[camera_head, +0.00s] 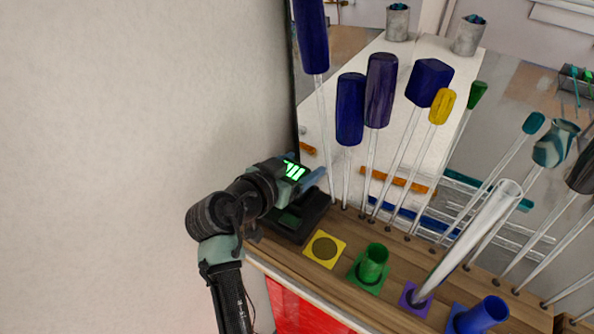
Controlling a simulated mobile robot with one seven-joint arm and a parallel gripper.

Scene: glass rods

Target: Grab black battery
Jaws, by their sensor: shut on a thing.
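My gripper (312,184) reaches in from the left, low over a black block-like thing (309,217) at the left end of the wooden shelf. Green lit marks show at the gripper's end. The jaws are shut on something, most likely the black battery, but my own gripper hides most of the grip. I cannot tell whether the black block is the battery itself or a holder under it, nor whether the held thing is lifted clear.
Tall glass rods with blue, yellow and green handles (349,110) stand close to the right of my gripper. A yellow square (341,240), a green cup (373,264) and a blue cup (482,316) sit along the wooden shelf's front. A plain wall (120,110) fills the left.

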